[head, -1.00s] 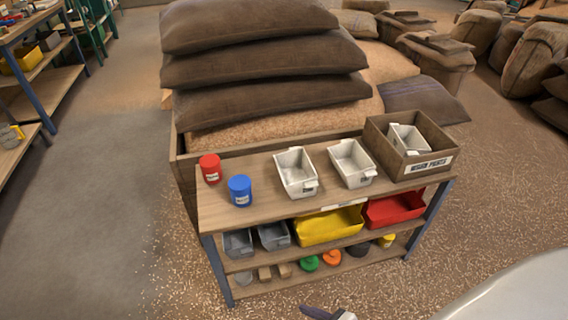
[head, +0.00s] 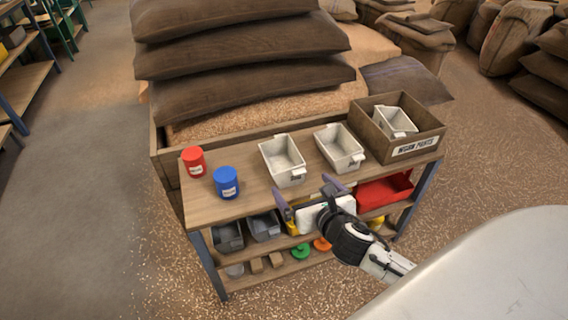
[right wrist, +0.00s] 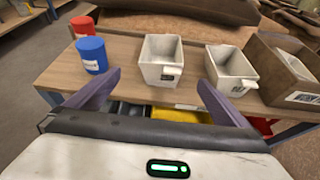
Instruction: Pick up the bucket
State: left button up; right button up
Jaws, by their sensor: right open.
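Two white buckets stand upright on the wooden bench top. The left bucket (head: 283,160) has a small dark label and a lip on its front; the right bucket (head: 339,147) stands beside it. A third white bucket (head: 394,121) sits inside a wooden crate. My right gripper (head: 305,193) is open and empty at the bench's front edge, in front of the left bucket. In the right wrist view the left bucket (right wrist: 161,62) shows between the two purple fingers, a little beyond their tips, and the right bucket (right wrist: 230,70) is to the right. My left gripper is not in view.
A red can (head: 193,162) and a blue can (head: 227,183) stand on the bench's left end. The wooden crate (head: 414,148) stands at the right end. Yellow, red and grey bins fill the shelf below. Dark sacks (head: 240,50) are stacked behind the bench.

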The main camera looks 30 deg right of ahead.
aim_at(289, 171)
jog(key=x, duration=0.3)
jog(key=b+x, duration=0.1)
jog(key=x, duration=0.2)
jog(key=b+x, duration=0.1)
jog(key=x, duration=0.2)
jog(key=shift+w+d+f, duration=0.1)
jog(key=shift+d+f, duration=0.1)
jog(key=shift+f, duration=0.2)
jog(key=c, duration=1)
jog(key=shift+r, duration=0.15)
